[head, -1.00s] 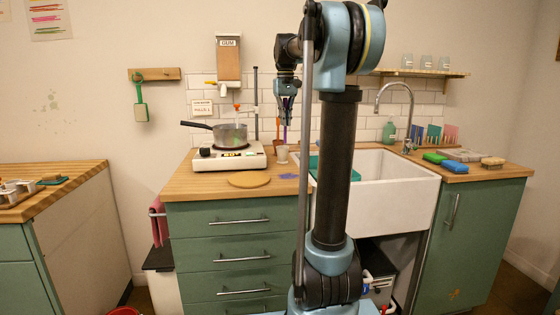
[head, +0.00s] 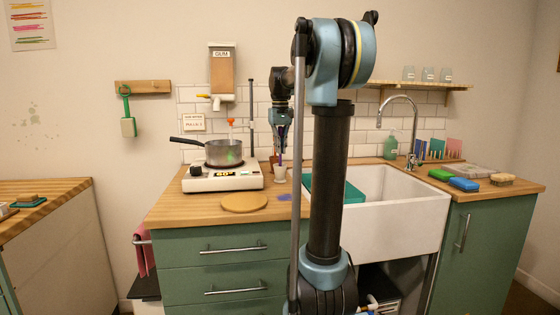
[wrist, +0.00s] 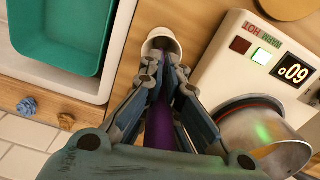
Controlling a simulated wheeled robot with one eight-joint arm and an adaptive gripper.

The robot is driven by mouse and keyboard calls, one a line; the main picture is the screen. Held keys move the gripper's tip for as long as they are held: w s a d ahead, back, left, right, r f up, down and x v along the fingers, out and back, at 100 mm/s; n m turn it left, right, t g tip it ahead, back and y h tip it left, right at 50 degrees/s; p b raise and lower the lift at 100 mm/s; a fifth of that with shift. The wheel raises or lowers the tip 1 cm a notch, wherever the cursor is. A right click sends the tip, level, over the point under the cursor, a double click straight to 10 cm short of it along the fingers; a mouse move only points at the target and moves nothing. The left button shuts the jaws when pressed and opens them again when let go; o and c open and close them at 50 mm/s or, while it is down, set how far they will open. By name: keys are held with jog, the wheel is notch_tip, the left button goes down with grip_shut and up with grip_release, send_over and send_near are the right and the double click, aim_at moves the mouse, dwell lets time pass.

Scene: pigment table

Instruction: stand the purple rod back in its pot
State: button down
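My gripper (head: 279,150) points down above the counter near the stove in the head view. Its fingers are closed around the purple rod (wrist: 160,125), which runs between them in the wrist view. A thin part of the rod (head: 280,159) shows below the fingers in the head view. The small white pot (head: 280,175) stands on the counter right under the gripper. Its open mouth shows just beyond the fingertips in the wrist view (wrist: 162,42). The rod's lower end is hard to make out, so I cannot tell whether it is inside the rim.
A hot plate (head: 222,180) carrying a steel saucepan (head: 224,153) stands close left of the pot. A round wooden board (head: 245,202) lies in front. The white sink (head: 390,215) with a teal tub (wrist: 60,35) is on the right. A purple smear (head: 284,197) marks the counter.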

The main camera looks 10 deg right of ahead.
aim_at(280, 156)
jog(key=shift+a+f, duration=0.1)
jog(key=shift+f, duration=1.95)
jog(key=c, duration=1.8)
grip_release()
notch_tip(280, 156, up, 12)
jog(key=shift+r, duration=0.1)
jog(key=shift+s, duration=0.1)
